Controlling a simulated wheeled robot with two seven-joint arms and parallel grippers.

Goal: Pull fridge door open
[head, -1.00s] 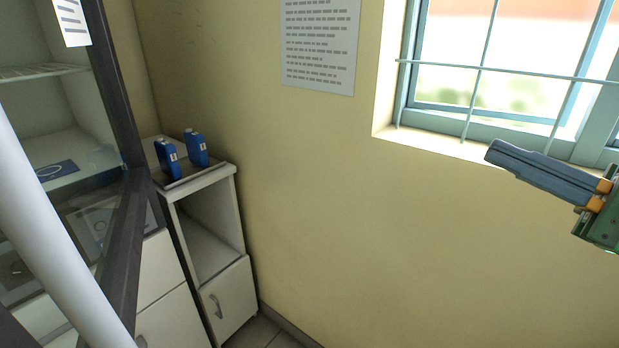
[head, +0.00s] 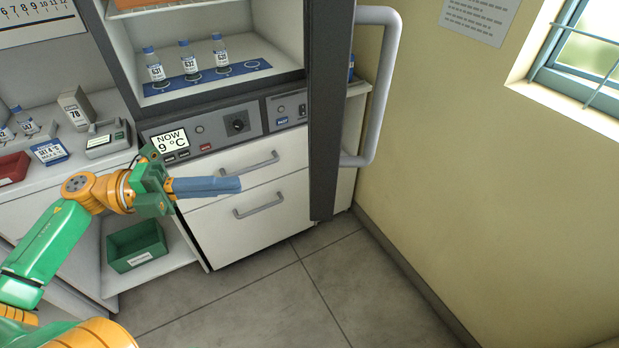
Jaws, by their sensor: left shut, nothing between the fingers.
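The fridge (head: 205,101) is at the top centre of the head view, and its inside is exposed. Its dark-framed door (head: 330,120) stands open at the right side of the cabinet, seen nearly edge-on. The white bar handle (head: 386,80) is on the door's right side, facing the yellow wall. My left gripper (head: 236,185) is shut and empty in front of the white drawers, left of the door and apart from it and the handle. My right gripper is out of view.
Several capped bottles (head: 187,58) stand on a blue mat inside the fridge. A counter at left holds a red tray (head: 13,168) and a device (head: 107,138). A green bin (head: 136,245) sits on a low shelf. The floor (head: 330,300) ahead is clear.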

